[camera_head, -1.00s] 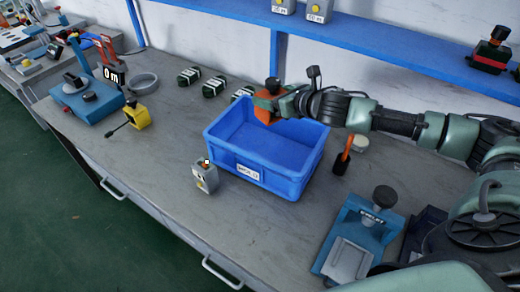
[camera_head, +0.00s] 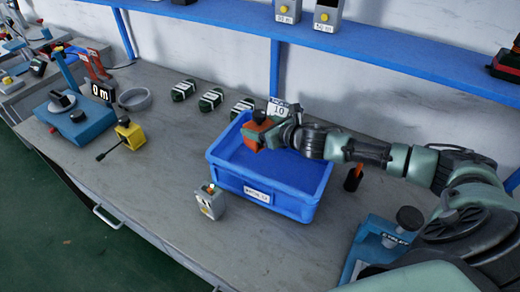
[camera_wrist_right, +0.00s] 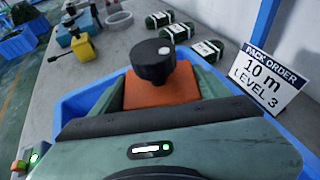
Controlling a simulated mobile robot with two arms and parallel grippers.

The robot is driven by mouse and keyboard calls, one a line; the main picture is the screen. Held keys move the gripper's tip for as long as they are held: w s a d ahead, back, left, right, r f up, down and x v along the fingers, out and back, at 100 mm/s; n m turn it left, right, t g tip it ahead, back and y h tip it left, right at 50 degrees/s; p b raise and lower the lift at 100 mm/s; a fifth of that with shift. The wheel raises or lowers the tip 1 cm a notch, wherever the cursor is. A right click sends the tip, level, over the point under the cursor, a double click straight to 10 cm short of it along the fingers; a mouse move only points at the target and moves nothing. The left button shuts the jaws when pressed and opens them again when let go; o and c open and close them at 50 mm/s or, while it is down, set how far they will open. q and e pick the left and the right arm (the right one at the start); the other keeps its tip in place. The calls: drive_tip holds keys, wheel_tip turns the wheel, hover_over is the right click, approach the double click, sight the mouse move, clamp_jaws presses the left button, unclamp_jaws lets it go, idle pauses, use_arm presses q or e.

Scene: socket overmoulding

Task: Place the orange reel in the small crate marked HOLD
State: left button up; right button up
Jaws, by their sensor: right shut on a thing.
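My right gripper (camera_head: 266,132) is shut on an orange piece with a black knob on top (camera_wrist_right: 160,88). I cannot tell from its shape whether this is the reel. In the head view the gripper holds it at the back of a blue crate (camera_head: 260,197), over its opening. In the wrist view the crate's blue rim (camera_wrist_right: 88,92) shows around the gripper. The crate's front label is too small to read surely, and I can read HOLD nowhere. My left gripper is not in view.
A sign reading "PACK ORDER 10 m LEVEL 3" (camera_wrist_right: 263,82) stands behind the crate. Several green-and-white pieces (camera_head: 210,100) lie along the back. A grey box (camera_head: 211,203) stands before the crate, a blue device (camera_head: 85,125) at left. Another blue crate (camera_wrist_right: 18,42) shows far off.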

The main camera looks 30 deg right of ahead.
wheel_tip(320, 180, down, 4)
drive_tip(key=shift+r, duration=0.1)
drive_tip(key=shift+f, duration=0.55)
wheel_tip(320, 180, down, 4)
drive_tip(key=shift+f, duration=0.1)
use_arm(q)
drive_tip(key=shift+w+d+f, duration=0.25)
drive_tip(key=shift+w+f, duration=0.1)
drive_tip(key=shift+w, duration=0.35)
use_arm(e)
drive_tip(key=o, duration=1.7)
drive_tip(key=shift+b, duration=0.3)
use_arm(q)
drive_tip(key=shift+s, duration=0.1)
